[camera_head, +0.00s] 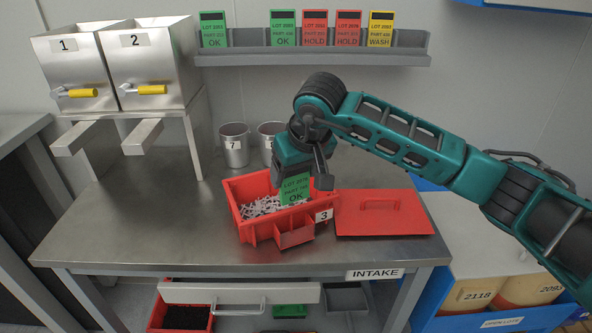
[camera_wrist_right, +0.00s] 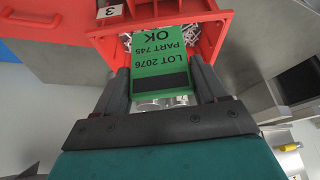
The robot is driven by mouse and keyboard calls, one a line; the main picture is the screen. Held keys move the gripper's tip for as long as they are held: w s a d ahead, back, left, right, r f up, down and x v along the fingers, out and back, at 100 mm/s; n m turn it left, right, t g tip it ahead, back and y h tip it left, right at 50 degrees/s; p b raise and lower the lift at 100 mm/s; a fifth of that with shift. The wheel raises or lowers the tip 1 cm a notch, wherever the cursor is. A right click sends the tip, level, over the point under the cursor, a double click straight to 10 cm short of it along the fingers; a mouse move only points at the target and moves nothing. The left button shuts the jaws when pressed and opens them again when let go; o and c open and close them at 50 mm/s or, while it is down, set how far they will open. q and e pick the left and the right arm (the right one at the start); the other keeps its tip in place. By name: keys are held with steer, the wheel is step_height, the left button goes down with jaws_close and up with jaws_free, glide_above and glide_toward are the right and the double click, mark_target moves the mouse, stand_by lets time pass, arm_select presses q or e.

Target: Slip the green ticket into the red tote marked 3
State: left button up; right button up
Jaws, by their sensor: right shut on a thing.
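The red tote marked 3 (camera_head: 262,229) stands open on the steel bench with pale pieces inside. A small red pocket (camera_head: 296,238) sticks out from its front wall. My right gripper (camera_head: 299,176) points down over the tote and is shut on the green ticket (camera_head: 296,193), which reads LOT 2076, PART 745, OK. In the right wrist view the ticket (camera_wrist_right: 160,62) sits between both fingers, in front of the tote's opening (camera_wrist_right: 222,48). I cannot tell whether the ticket touches the tote or its contents. My left gripper is not in view.
A red lid (camera_head: 383,222) lies flat right of the tote. Hoppers 1 (camera_head: 75,75) and 2 (camera_head: 150,68) stand at the back left, metal cups (camera_head: 234,146) behind the tote. A wall rack (camera_head: 320,57) holds several tickets. The bench's left front is clear.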

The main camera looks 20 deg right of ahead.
mark_target(296, 201)
steer(key=shift+f+b, duration=1.45)
steer(key=shift+f, duration=1.5)
steer(key=shift+f+b, duration=0.9)
steer(key=shift+f, duration=0.05)
steer(key=shift+s+r+p, duration=0.1)
steer(key=shift+p, duration=0.25)
steer(key=shift+s+g, duration=0.2)
steer(key=shift+g, duration=0.2)
steer(key=shift+w+f+b, duration=0.15)
steer(key=shift+f+b, duration=0.1)
steer(key=shift+b, duration=0.15)
steer(key=shift+f, duration=0.1)
steer(key=shift+f+b, duration=0.3)
steer(key=shift+b, duration=0.1)
steer(key=shift+f, duration=0.15)
